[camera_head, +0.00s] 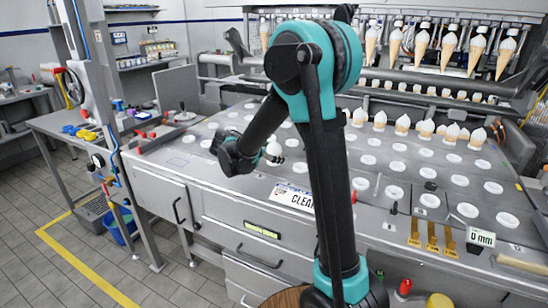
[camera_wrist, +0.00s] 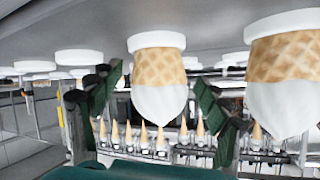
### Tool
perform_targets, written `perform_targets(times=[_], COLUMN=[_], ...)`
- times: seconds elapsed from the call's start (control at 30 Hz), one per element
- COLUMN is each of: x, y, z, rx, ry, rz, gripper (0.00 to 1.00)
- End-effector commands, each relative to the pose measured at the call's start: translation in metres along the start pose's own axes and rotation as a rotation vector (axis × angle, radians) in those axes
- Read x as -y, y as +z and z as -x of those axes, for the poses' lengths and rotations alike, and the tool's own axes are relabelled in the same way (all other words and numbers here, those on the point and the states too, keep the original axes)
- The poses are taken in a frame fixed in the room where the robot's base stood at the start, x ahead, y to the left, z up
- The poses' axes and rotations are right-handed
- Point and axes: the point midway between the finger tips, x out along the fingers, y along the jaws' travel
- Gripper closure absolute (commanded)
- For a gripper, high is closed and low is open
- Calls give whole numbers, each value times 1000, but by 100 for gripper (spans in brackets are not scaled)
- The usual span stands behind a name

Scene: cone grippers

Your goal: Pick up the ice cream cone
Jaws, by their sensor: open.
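An ice cream cone (camera_wrist: 160,75), tan waffle with white ice cream, is between the fingers of my gripper (camera_wrist: 159,80) in the wrist view, which looks upside down. The waffle end meets a white ring. My gripper is open, with one dark green finger on each side of the cone; I see no grip on it. In the head view my gripper (camera_head: 232,155) is low over the left part of the machine top.
A second cone (camera_wrist: 285,75) stands close to the right finger in the wrist view. More cones (camera_head: 403,124) stand in a row on the machine top (camera_head: 330,178), among many white rings. Several cones (camera_head: 448,47) hang point down behind.

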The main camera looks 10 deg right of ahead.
Motion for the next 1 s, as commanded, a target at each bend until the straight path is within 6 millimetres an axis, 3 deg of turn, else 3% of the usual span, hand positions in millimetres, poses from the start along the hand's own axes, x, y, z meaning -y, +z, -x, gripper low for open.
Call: perform_targets(times=[0.17, 0.5, 0.8, 1.0], x=[0, 0, 0, 3], y=[0, 0, -1, -12], z=[0, 1, 1, 7], rx=[0, 0, 0, 0], ry=[0, 0, -1, -1], rz=[0, 0, 0, 1], gripper=[26, 65, 65, 65])
